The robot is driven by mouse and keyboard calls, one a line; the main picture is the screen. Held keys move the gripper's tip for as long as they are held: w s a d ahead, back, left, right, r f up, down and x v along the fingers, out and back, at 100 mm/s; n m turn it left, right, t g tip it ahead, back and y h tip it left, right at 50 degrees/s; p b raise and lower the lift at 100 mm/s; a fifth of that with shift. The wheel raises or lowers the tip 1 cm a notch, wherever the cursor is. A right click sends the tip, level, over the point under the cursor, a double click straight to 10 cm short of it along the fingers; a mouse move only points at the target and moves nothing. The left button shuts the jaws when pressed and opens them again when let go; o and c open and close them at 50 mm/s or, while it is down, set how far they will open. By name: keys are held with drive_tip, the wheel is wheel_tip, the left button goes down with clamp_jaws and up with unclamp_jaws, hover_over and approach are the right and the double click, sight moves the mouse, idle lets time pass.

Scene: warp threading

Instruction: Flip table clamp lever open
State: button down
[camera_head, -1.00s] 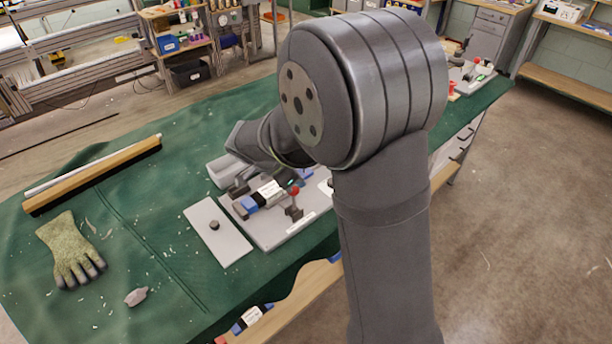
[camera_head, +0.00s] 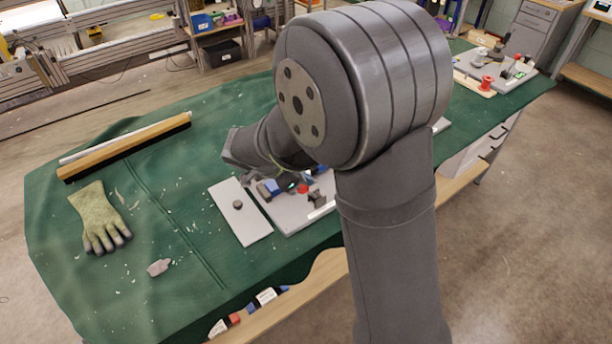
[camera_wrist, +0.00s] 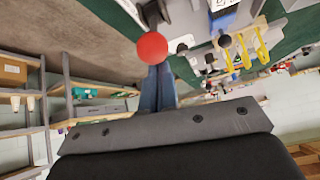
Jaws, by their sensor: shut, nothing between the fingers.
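The table clamp (camera_head: 317,198) is a small dark fixture on a pale grey base plate (camera_head: 290,222). Its lever ends in a red ball knob (camera_head: 303,188), tilted to the left of the clamp body in the head view. In the wrist view the red knob (camera_wrist: 152,48) is large, right at the tips of my gripper (camera_wrist: 158,72). The dark lever (camera_wrist: 151,12) shows beyond it. My gripper is shut and empty, its fingers behind the knob or touching it; I cannot tell which. In the head view my arm hides part of the fixture.
A grey plate with a dark knob (camera_head: 226,190) lies left of the fixture. Farther left on the green cloth (camera_head: 180,215) are a glove (camera_head: 100,220), a wood-backed brush (camera_head: 125,147) and a grey lump (camera_head: 158,267). More fixtures (camera_head: 490,72) stand at the far right end.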

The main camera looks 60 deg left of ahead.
drive_tip(key=shift+s+d+f, duration=0.1)
drive_tip(key=shift+s+f, duration=0.25)
drive_tip(key=shift+s, duration=0.05)
drive_tip(key=w+r, duration=0.3)
drive_tip(key=w, duration=0.1)
drive_tip(key=s+r, duration=0.5)
drive_tip(key=s, duration=0.4)
drive_tip(key=x, duration=0.9)
drive_tip(key=shift+w+r, duration=0.3)
drive_tip(key=shift+w, duration=0.15)
drive_tip(key=shift+s+a+f, duration=0.3)
